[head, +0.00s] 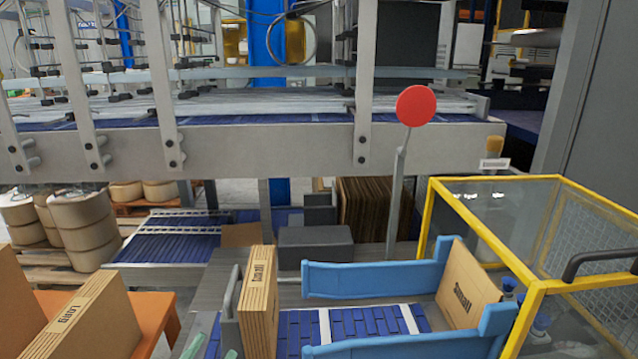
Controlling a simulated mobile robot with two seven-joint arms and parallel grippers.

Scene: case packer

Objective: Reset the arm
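The task names an arm and no other object. Of my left gripper (213,350), only what look like two pale green fingertips show at the bottom edge of the head view. They stand apart with nothing seen between them; the rest of the gripper and arm is out of frame. They are just left of the blue belt (345,324) and below an upright stack of flat boxes marked Small (258,300). My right gripper is not in view.
Blue rails (372,279) flank the belt, with a Small cardboard piece (466,285) at its right end. A yellow-framed guard (485,232) stands right. Large cartons (95,325) sit on an orange rack (160,312) left. A red disc (416,106) tops a post.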

